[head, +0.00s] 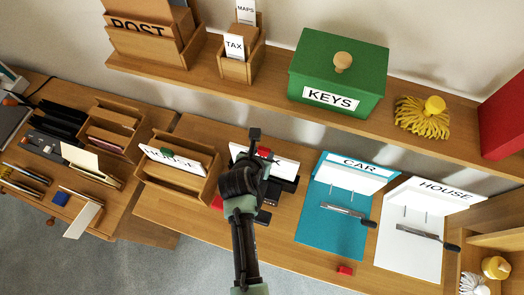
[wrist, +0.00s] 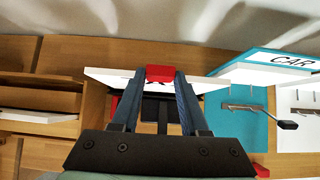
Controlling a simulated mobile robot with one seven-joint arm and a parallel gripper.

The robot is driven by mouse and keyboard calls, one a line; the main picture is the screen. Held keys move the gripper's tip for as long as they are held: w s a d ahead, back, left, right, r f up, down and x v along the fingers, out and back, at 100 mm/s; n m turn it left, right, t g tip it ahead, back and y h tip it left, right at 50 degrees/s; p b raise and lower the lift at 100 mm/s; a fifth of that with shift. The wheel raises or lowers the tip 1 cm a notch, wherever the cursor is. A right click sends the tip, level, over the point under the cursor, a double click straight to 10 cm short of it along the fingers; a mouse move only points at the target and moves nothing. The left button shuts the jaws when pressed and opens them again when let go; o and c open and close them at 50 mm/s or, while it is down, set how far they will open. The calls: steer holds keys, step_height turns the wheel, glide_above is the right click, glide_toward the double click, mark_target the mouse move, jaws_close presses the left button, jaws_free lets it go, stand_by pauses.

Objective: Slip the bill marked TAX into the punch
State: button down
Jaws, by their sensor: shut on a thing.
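My gripper (head: 262,153) is shut on the red tab (wrist: 160,73) at the top edge of a white bill (head: 284,168). The bill also shows in the wrist view (wrist: 205,84), spread to both sides of the fingers. Its lettering is mostly hidden by my gripper; only the end of a dark letter shows, so I cannot read the word. The dark punch (head: 271,194) is on the bench just below and in front of the bill, partly covered by my arm. It shows between the fingers in the wrist view (wrist: 157,108). I cannot tell whether the bill's edge is inside its slot.
A wooden rack (head: 152,184) with a HOUSE bill stands at left. A blue CAR binder (head: 330,222) and white HOUSE binder (head: 405,257) lie open at right. The shelf above carries a TAX-labelled holder (head: 235,70) and a green KEYS box (head: 340,75).

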steer(key=shift+f+b, duration=1.55)
steer(key=shift+f, duration=1.05)
jaws_free()
step_height(320, 180, up, 8)
steer(key=p, duration=0.9)
